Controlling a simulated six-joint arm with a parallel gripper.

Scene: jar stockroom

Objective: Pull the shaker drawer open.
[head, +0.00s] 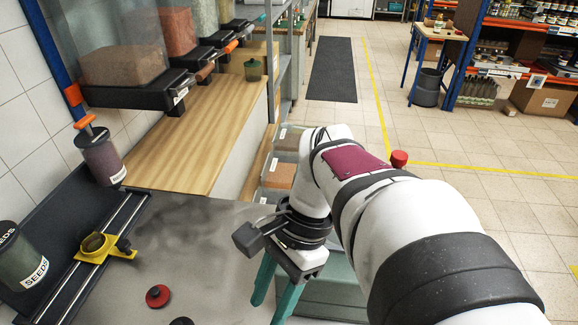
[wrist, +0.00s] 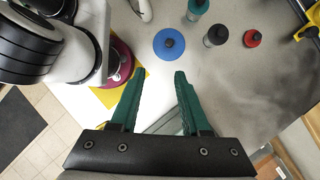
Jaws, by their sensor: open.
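My gripper (head: 273,299) has two teal fingers pointing down at the near edge of the grey worktop. In the wrist view my gripper (wrist: 156,76) is open, with a clear gap and nothing between the fingers. A grey-green box-like surface (head: 338,291) shows just right of the fingers in the head view, below the worktop; it may be part of the drawer unit. My arm covers part of it. I cannot make out a drawer handle, or whether the drawer is open or shut.
The grey worktop (head: 215,235) bears a red lid (head: 157,296), a yellow clamp (head: 100,247) on a rail and a seeds jar (head: 25,262). The wrist view shows a blue lid (wrist: 168,44) and a dark jar (wrist: 215,36). Clear bins (head: 280,173) stand below the wooden counter (head: 205,125).

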